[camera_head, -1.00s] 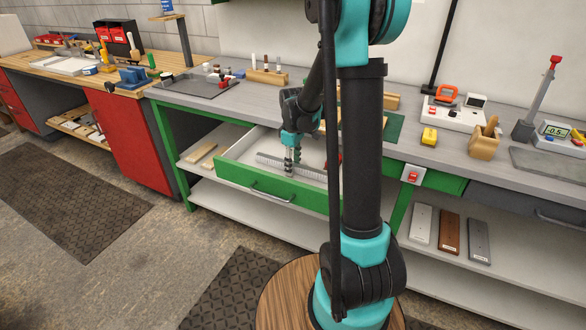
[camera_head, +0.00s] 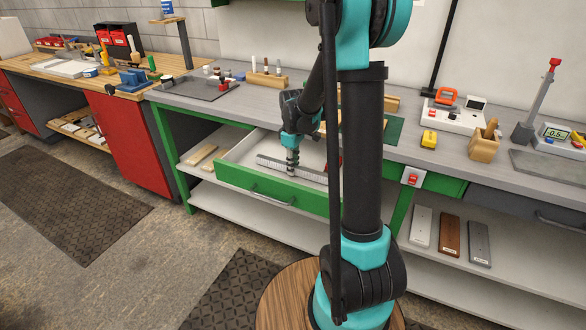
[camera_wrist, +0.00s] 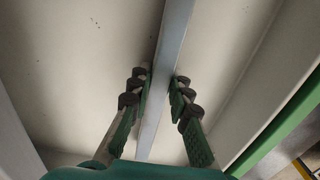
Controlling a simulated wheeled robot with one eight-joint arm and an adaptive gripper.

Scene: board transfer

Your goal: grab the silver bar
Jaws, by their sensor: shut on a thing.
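The silver bar (camera_head: 271,163) is a long, thin, light grey strip inside the open green-fronted drawer (camera_head: 280,191). In the wrist view, the silver bar (camera_wrist: 172,45) runs up the picture between my fingers. My gripper (camera_head: 292,170) reaches down into the drawer at about the middle of the bar. In the wrist view, my gripper (camera_wrist: 160,92) has one finger on each side of the bar and is shut on it. The bar's underside is hidden, so I cannot tell whether it still rests on the drawer floor.
The drawer's front and side walls stand close around the gripper. A red object (camera_head: 334,163) shows at the drawer's right, partly behind my arm. The grey worktop (camera_head: 235,100) above holds blocks and tools. Several flat bars, including a brown one (camera_head: 449,234), lie on the lower right shelf.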

